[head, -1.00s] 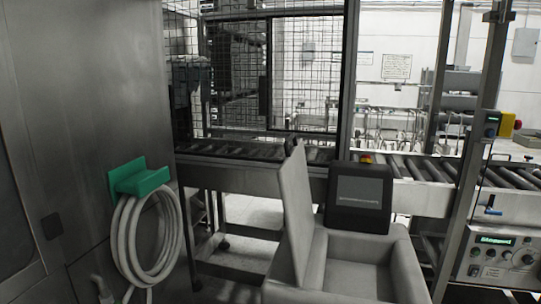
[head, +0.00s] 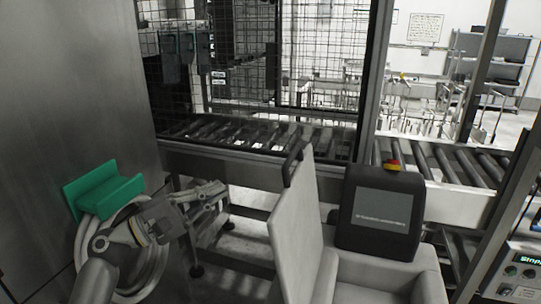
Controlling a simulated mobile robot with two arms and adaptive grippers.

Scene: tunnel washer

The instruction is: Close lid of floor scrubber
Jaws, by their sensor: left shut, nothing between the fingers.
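The floor scrubber (head: 395,281) stands at the bottom centre-right, a light grey body with a dark screen console (head: 381,213) and a red-yellow button on top. Its lid (head: 297,236) is a flat grey panel standing up, nearly vertical, along the left side of the body, with a dark handle at its top edge. The lid is open. My left gripper (head: 219,190) is shut and empty, left of the lid and apart from it, with its fingers pointing right. My right gripper is not in view.
A green hose holder (head: 103,188) with a coiled hose (head: 88,245) hangs on the metal wall (head: 75,100) at left, partly behind my left arm. A roller conveyor (head: 440,166) and mesh fence (head: 240,60) run behind the scrubber. A control panel (head: 520,270) stands at right.

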